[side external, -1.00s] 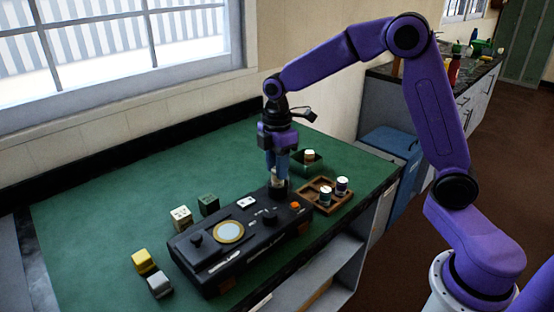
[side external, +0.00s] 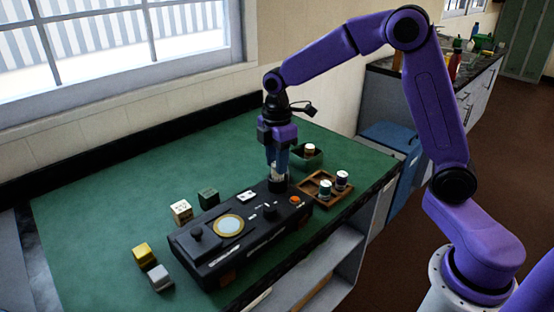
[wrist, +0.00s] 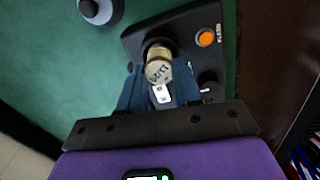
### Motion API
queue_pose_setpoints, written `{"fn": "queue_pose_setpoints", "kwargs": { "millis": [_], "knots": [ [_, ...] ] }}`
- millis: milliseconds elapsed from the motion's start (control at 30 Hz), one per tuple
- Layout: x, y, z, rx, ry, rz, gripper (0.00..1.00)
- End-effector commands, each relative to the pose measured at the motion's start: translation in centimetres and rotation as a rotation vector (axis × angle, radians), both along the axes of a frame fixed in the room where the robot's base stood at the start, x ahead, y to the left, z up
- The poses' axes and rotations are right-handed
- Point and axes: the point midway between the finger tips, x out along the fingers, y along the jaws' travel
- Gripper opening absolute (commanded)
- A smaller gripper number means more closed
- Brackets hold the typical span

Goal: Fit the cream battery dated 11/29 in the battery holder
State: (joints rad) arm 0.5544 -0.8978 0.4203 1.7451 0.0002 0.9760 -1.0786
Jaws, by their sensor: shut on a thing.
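The cream battery (wrist: 158,60) marked 11/29 is between the fingers of my gripper (wrist: 161,92), which is shut on it. In the wrist view its far end meets a dark round opening in the black device, the battery holder (wrist: 149,44). How deep it sits there I cannot tell. In the side view my gripper (side external: 277,168) points down over the right back end of the black device (side external: 240,236), and the fingers largely cover the battery.
A wooden tray (side external: 312,198) with two dark-banded batteries stands right of the device. A green box (side external: 313,162) with another battery is behind it. White (side external: 181,211), green (side external: 208,197), yellow (side external: 142,253) and grey (side external: 160,277) blocks lie left. An orange button (wrist: 206,38) is near the holder.

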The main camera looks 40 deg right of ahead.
Motion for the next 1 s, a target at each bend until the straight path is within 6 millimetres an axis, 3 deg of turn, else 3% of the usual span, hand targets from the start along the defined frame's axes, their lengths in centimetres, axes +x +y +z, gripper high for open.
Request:
{"fn": "queue_pose_setpoints", "kwargs": {
  "millis": [1000],
  "knots": [
    [0.0,0.0,-1.0,0.0,0.0,-0.001,0.0]
  ]
}}
